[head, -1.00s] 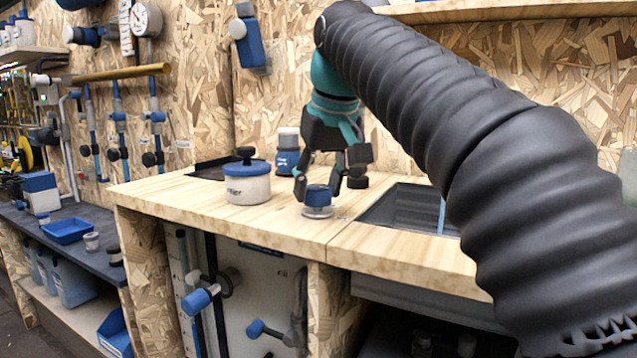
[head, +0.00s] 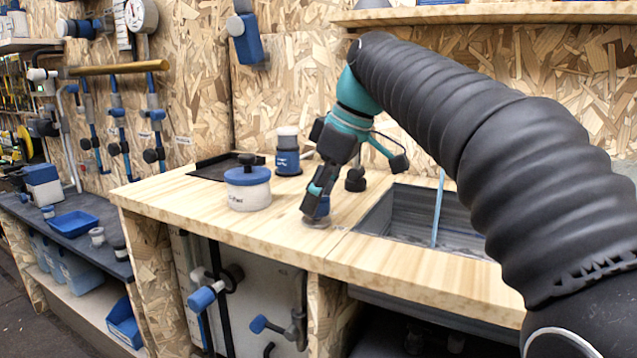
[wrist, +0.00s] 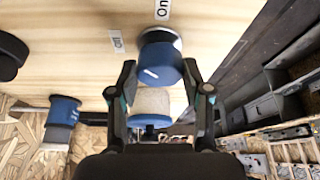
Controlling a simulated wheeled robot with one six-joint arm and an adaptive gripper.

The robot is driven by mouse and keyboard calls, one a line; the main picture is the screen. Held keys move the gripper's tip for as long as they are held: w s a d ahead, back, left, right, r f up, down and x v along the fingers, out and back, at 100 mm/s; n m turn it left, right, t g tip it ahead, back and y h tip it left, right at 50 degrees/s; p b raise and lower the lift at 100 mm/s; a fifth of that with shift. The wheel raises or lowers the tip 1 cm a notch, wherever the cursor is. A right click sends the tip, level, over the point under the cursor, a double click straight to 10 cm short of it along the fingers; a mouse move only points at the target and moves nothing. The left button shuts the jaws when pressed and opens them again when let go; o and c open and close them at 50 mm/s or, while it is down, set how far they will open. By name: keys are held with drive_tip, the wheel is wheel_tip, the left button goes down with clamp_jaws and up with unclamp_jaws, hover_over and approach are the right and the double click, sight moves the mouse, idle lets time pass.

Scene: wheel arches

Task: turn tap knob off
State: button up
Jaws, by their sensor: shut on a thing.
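The blue tap knob (head: 322,208) stands on a round pale base on the wooden counter, left of the sink. In the wrist view the knob (wrist: 158,66) sits between my two fingers, with an "On" label (wrist: 162,9) above it and an "Off" label (wrist: 117,41) to its upper left. My gripper (head: 318,195) reaches down over the knob and is shut on it; it also shows in the wrist view (wrist: 160,78). The fingers hide part of the knob in the head view. The knob's exact turn angle cannot be told.
A white pot with a blue lid (head: 247,190) stands left of the gripper. A blue jar (head: 288,158) stands behind it, and a black round fitting (head: 355,181) stands close behind my gripper. The sink (head: 410,215) opens to the right. The counter front is clear.

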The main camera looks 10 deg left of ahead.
drive_tip(key=n+g, duration=0.1)
drive_tip(key=n, duration=0.3)
drive_tip(key=shift+w+n+g, duration=0.15)
drive_tip(key=shift+n+g, duration=0.15)
drive_tip(key=shift+g, duration=0.1)
drive_tip(key=n+g, duration=0.1)
drive_tip(key=n, duration=0.3)
drive_tip(key=shift+n+g+h, duration=0.3)
drive_tip(key=o, duration=1.2)
drive_tip(key=shift+c, duration=0.2)
